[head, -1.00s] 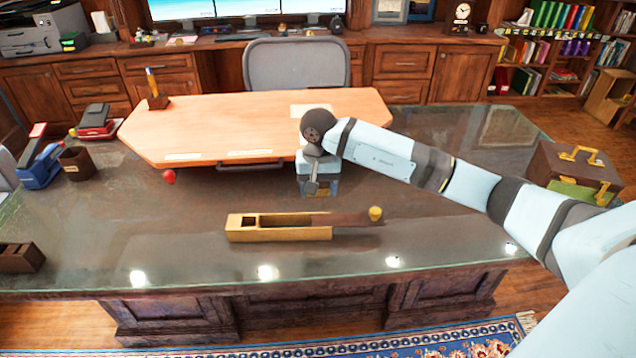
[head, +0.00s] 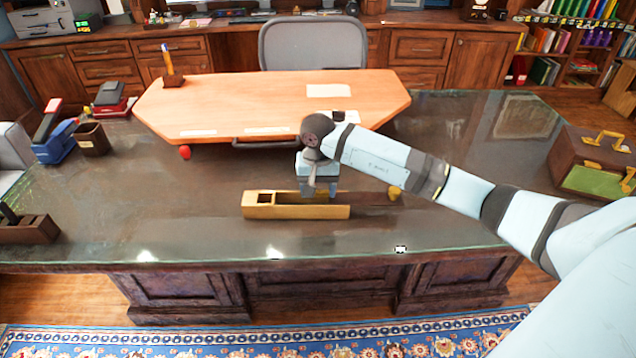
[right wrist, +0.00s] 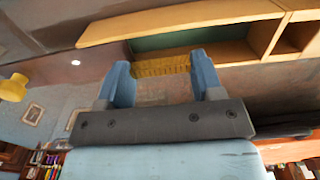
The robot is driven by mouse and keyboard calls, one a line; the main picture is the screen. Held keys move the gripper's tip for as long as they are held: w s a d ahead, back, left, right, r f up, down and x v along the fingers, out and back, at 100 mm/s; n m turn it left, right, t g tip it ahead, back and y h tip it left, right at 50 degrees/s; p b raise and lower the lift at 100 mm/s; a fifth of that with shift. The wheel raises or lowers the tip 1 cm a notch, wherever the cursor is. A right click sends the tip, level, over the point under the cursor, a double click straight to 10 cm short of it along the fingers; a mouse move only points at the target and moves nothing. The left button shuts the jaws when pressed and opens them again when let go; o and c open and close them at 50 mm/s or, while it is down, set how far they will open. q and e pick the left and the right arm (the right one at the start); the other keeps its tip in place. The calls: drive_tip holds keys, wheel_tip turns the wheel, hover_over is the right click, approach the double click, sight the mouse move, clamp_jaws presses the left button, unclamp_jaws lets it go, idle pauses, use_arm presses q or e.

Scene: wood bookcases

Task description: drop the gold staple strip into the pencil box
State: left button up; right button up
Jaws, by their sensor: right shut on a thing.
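The pencil box (head: 333,212) is a long yellow wooden box on the dark glass-topped desk. Its dark lid (head: 368,199) sticks out to the right, with a yellow knob (head: 394,193) at its end. My right gripper (head: 318,192) points down at the box's back edge, over its right half, and hides part of it. In the right wrist view, the blue fingers of my right gripper (right wrist: 162,78) are shut on the gold staple strip (right wrist: 160,67). The strip lies across between them, beside the box's green-lined open compartment (right wrist: 190,38). My left gripper is out of view.
A tan raised board (head: 260,100) stands behind the box, with a red knob (head: 185,152) at its front. Staplers and a brown cup (head: 92,140) are at the left, and a wooden organizer (head: 35,230) nearer. A brown case (head: 590,150) is at the right. The front desk edge is clear.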

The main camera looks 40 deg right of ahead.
sight(318, 191)
drive_tip(key=shift+f, duration=0.1)
drive_tip(key=o, duration=1)
use_arm(q)
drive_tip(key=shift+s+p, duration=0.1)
drive_tip(key=shift+p, duration=0.4)
use_arm(e)
wheel_tip(318, 191, up, 14)
drive_tip(key=shift+f, duration=0.1)
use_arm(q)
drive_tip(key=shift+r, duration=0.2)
